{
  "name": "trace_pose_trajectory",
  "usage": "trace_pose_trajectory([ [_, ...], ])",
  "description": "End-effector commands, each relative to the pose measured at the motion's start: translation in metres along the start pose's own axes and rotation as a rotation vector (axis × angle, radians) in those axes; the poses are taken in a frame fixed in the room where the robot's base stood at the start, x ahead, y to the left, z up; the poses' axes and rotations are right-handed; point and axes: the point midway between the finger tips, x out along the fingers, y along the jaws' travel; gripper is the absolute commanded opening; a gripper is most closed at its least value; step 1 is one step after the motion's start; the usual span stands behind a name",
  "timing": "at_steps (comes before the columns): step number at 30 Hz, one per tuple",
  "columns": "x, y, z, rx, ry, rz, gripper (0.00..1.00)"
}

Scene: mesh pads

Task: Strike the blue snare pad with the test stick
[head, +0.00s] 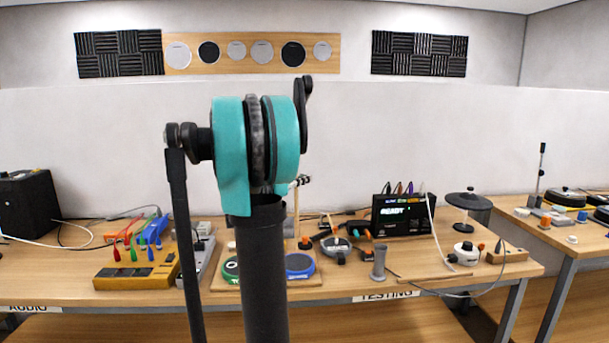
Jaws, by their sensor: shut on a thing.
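The blue snare pad (299,264) lies on a wooden board on the bench, just right of my dark arm tube, which covers part of that board. My gripper (302,181) is mostly hidden behind my teal arm joint; only a small black and pale part shows at its right. It is shut on the test stick (296,203), a thin pale upright piece seen beside my arm. The stick appears above the blue pad in the picture. I cannot tell the gap between them, and the stick's lower end is unclear.
A green pad (231,268) lies left of my arm tube. A yellow box (137,275) with coloured plugs is further left. A grey cylinder (379,263), a black READY display (403,214) and a dark disc on a stand (468,200) are to the right.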

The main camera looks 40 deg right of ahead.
Motion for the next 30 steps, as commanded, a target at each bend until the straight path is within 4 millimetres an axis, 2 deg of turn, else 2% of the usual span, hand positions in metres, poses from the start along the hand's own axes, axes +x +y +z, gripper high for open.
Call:
trace_pose_trajectory([
  [8,0.0,0.0,-0.002,0.0,0.0,0.0,0.0],
  [15,0.0,0.001,-0.043,0.0,0.0,0.0,0.0],
  [18,0.0,0.0,-0.05,0.0,0.0,0.0,0.0],
  [23,0.0,0.0,-0.037,0.0,0.0,0.0,0.0],
  [30,0.0,0.0,0.005,0.0,0.0,0.0,0.0],
])
